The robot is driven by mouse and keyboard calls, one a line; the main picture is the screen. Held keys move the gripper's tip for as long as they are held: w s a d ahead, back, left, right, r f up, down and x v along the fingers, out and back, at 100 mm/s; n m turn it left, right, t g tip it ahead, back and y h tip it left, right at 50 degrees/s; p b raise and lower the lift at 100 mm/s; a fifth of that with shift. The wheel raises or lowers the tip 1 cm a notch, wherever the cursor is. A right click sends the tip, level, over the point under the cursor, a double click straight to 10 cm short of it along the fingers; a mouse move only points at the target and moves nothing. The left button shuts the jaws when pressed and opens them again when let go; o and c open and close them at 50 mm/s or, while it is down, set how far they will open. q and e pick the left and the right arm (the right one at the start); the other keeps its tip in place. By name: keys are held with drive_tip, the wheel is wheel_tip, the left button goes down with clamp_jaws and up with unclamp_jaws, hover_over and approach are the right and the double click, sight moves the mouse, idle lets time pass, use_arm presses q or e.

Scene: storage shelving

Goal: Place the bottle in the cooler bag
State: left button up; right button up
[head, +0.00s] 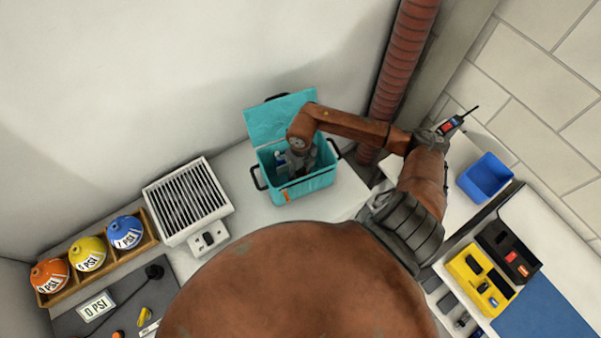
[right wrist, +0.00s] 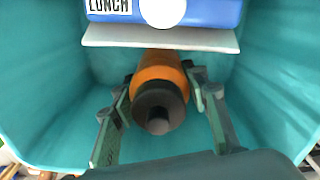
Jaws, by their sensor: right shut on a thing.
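The teal cooler bag (head: 312,186) stands on the white surface with its lid (head: 281,117) open toward the wall. My right gripper (head: 299,162) reaches down into it and is largely hidden by my arm and the bag walls. In the right wrist view, my right gripper (right wrist: 163,103) is shut on the bottle (right wrist: 160,70), which has an orange body and a dark cap. The bottle is inside the bag, between the teal walls. Whether it touches the bottom cannot be told. My left gripper is not in view.
A blue box marked LUNCH (right wrist: 205,12), with a pale base, is beside the bottle inside the bag. A white slatted unit (head: 187,200) stands left of the bag. A blue bin (head: 485,178) and a yellow tray (head: 466,266) are at the right. Several coloured balls sit in a wooden rack (head: 151,227).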

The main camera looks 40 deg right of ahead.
drive_tip(key=shift+f, duration=0.1)
drive_tip(key=o, duration=1.4)
wheel_tip(320, 180, up, 12)
drive_tip(key=shift+d+r, duration=0.1)
drive_tip(key=shift+r, duration=0.1)
